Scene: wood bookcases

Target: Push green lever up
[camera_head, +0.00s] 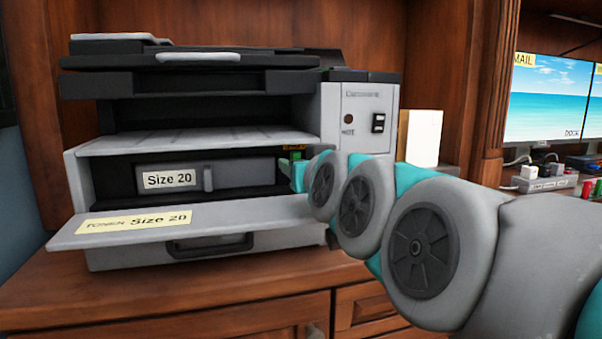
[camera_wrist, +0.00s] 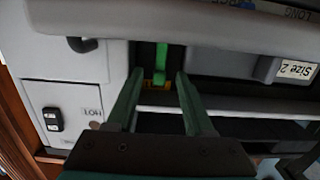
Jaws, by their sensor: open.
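The printer (camera_head: 190,70) stands on the wooden cabinet with its front flap (camera_head: 150,225) folded down. The green lever (camera_head: 295,154) is at the right end of the open bay, beside the toner cartridge (camera_head: 240,177) labelled "Size 20". My gripper (camera_head: 290,168) is at the bay's right side, largely hidden by my arm. In the wrist view, which is turned over, the green lever (camera_wrist: 161,58) is a bright upright strip. My gripper (camera_wrist: 159,74) is open there, its two dark green fingers either side of the lever's line. Whether they touch it I cannot tell.
The printer's right panel (camera_head: 350,115) has a black switch (camera_head: 378,123). A white box (camera_head: 420,135) stands to the right. Monitors (camera_head: 545,95) are at the far right. The bay around the lever is narrow, with the flap below.

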